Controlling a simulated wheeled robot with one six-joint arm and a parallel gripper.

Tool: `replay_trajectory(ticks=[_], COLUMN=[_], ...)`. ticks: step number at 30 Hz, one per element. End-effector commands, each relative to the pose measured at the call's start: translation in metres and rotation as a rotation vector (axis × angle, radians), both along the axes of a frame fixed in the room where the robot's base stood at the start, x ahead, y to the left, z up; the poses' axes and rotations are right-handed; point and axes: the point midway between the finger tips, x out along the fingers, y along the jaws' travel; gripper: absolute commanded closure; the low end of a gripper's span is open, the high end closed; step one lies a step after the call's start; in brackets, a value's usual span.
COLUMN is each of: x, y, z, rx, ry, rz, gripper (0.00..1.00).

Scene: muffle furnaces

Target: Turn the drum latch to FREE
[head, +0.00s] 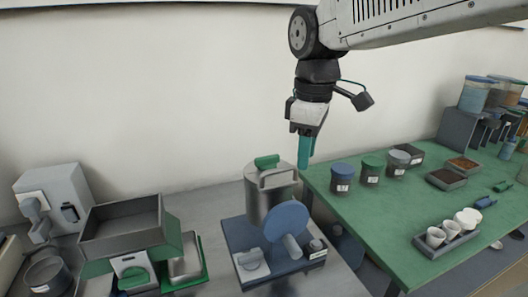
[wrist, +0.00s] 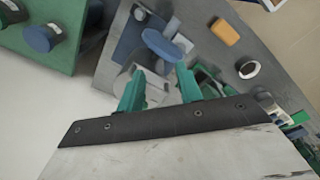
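My gripper (head: 305,155) points down in the air, above and right of the drum in the head view. In the wrist view its green fingers (wrist: 161,85) are apart with nothing held; the blue disc (wrist: 162,44) shows beyond them.
A grey open bin (head: 122,228) and a white plate with a green knob (head: 133,277) stand left of the base. The green table (head: 385,222) at right holds several lidded jars, trays and a cup rack (head: 447,245). Air around my gripper looks clear.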

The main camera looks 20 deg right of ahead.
Motion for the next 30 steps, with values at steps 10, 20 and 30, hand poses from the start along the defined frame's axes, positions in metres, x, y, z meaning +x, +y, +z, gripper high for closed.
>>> replay_trajectory(ticks=[10, 20, 30], x=[0.135, 0.152, 0.152], y=[0.016, 0.018, 0.018], z=[0.003, -0.023, -0.071], rx=[-0.019, -0.019, -0.02], ry=[0.049, 0.056, 0.054], rz=[0.657, 0.762, 0.759], gripper=[0.65, 0.65, 0.65])
